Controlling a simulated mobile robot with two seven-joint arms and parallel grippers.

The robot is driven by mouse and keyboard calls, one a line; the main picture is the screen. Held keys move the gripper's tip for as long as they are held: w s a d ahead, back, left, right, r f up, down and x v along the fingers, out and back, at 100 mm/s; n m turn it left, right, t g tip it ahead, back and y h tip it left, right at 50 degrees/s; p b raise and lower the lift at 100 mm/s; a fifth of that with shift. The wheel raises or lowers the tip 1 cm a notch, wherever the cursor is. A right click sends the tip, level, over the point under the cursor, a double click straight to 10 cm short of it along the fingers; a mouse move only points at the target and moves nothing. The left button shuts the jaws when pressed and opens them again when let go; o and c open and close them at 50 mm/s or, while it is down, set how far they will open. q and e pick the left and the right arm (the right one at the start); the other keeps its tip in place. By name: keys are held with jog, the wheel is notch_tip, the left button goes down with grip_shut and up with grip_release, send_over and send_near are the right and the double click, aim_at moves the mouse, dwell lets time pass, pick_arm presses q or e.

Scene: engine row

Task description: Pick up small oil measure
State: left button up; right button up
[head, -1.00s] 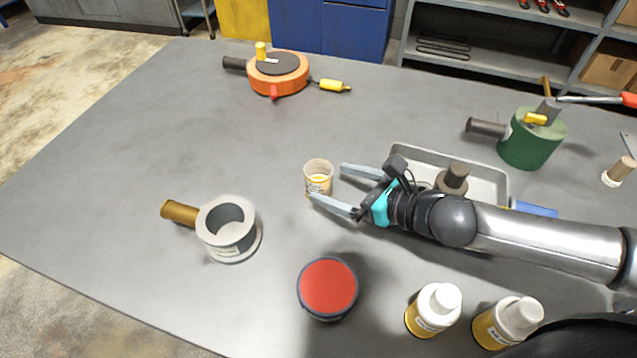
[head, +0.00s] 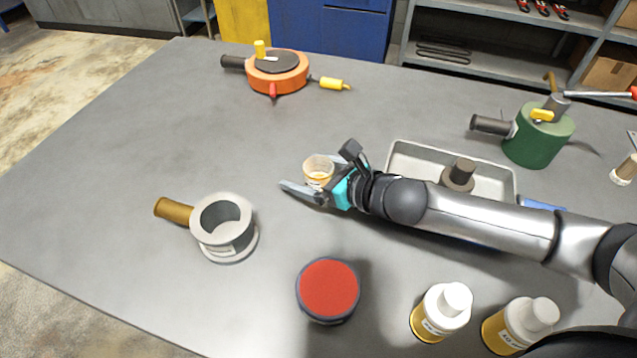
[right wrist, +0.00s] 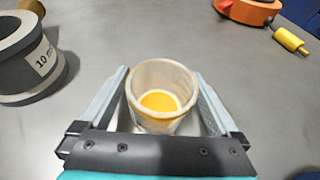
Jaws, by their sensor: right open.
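The small oil measure (head: 318,170) is a clear, pale cup with yellow oil in its bottom, upright on the grey table. It also shows in the right wrist view (right wrist: 162,98), between the two fingers. My right gripper (right wrist: 163,95) is open, with one finger on each side of the cup; a gap shows at the left finger, and the right finger is close to the wall. In the head view my right gripper (head: 300,180) partly hides the cup's lower part. My left gripper is not in view.
A grey pot marked 10 (head: 224,226) with a brown handle stands to the left. A red-topped round can (head: 328,289) is in front. A metal tray (head: 440,155) lies under my right arm. Two white-capped bottles (head: 441,312) stand at the front right.

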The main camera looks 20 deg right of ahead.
jog(key=shift+a, duration=0.1)
jog(key=c, duration=1.5)
jog(key=shift+r, duration=0.15)
